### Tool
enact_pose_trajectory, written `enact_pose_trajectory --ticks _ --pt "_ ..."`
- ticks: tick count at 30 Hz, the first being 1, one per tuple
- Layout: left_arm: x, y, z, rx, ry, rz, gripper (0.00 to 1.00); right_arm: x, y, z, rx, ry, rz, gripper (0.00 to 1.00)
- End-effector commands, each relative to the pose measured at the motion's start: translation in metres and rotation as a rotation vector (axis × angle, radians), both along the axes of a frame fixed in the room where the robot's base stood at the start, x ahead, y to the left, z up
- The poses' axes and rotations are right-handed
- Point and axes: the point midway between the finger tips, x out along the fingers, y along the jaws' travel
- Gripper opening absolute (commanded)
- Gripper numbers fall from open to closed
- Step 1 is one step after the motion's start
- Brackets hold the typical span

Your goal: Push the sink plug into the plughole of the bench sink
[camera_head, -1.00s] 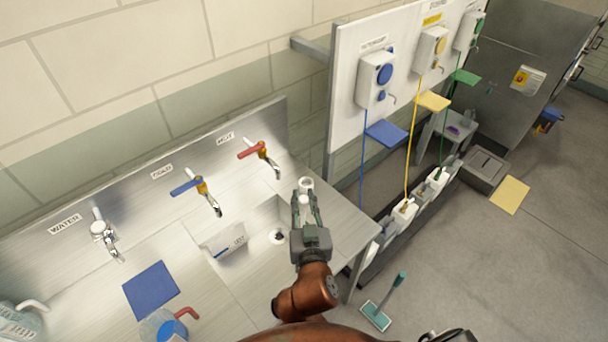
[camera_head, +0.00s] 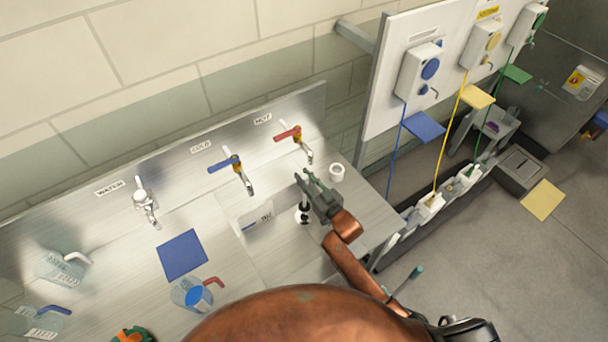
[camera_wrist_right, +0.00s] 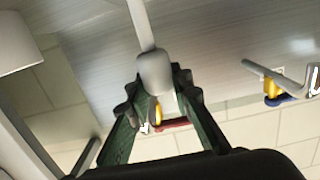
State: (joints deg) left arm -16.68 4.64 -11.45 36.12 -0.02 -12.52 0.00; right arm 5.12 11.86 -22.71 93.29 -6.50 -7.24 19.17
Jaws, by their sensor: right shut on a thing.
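My right gripper (camera_head: 307,178) is over the bench sink (camera_head: 283,228), close to the back. In the right wrist view its fingers (camera_wrist_right: 157,82) are shut on a pale grey rounded grip (camera_wrist_right: 155,70) with a straight pale rod running up out of the picture. I take this to be the sink plug; its far end is out of that view. In the head view the fingers mostly hide it. The plughole (camera_head: 303,216) shows in the sink floor just below the gripper, with something dark at it. I cannot tell whether the plug touches it. My left gripper is not in view.
A white cup (camera_head: 337,172) stands on the bench right of the gripper. The red-handled hot tap (camera_head: 296,137) and blue-handled cold tap (camera_head: 237,168) stick out behind.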

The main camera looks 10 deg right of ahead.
Motion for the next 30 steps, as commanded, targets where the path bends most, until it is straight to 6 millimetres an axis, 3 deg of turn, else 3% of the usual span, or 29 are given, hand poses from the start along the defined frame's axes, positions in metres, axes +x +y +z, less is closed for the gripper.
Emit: enact_pose_trajectory --ticks 5,16,30 --pt "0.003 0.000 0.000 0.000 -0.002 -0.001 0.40 0.002 -0.001 -0.001 0.002 -0.004 0.005 0.00" --pt "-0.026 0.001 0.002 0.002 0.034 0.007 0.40 0.001 -0.001 0.000 0.004 -0.003 0.002 0.00" --pt "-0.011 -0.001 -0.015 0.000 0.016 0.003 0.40 0.000 -0.001 -0.030 0.004 -0.003 0.000 0.00"
